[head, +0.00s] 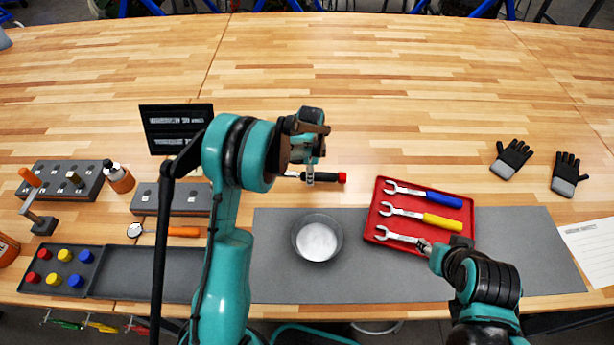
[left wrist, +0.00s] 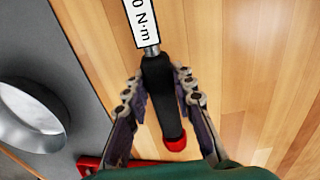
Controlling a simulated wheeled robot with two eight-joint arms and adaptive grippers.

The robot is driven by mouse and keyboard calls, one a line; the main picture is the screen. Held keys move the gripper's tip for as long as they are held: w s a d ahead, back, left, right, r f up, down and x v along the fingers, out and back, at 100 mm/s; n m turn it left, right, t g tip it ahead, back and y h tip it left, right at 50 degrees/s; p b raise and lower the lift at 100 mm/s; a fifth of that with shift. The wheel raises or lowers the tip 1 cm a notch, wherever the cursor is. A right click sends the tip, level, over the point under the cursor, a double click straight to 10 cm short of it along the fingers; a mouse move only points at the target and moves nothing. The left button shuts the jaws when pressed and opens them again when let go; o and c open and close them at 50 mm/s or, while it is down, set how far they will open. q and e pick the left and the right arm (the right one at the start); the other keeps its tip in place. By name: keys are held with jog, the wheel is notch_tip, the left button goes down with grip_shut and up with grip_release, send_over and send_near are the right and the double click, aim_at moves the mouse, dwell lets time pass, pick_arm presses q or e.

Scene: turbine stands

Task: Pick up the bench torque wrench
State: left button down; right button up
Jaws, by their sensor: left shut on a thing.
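The bench torque wrench has a black handle with a red end cap (head: 342,177), which shows just right of my left gripper (head: 309,178) in the head view. The left wrist view shows its black grip (left wrist: 158,95) between the two fingers of my left gripper (left wrist: 160,80), with a white "N·m" label (left wrist: 139,17) above. My left gripper is shut on the grip. My arm hides the wrench's other end in the head view; I cannot tell if it touches the table. My right gripper (head: 428,248) is at the red tray's lower edge, its fingers too small to judge.
A red tray (head: 369,232) holds several open-end wrenches. A round metal bowl (head: 317,240) stands on the grey mat (head: 375,285). Black gloves (head: 512,158) and a paper sheet (head: 590,245) lie right. Racks and a parts tray (head: 140,275) stand left. The table's back is clear.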

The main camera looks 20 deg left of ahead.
pick_arm(q)
jog(key=r, duration=0.4)
jog(key=shift+d+p, duration=0.35)
jog(key=shift+d, duration=0.05)
jog(key=w+d+r+p, duration=0.1)
jog(key=d+r, duration=0.5)
jog(key=d, duration=0.4)
jog(key=shift+w+d+r, duration=0.15)
jog(key=shift+d, duration=0.25)
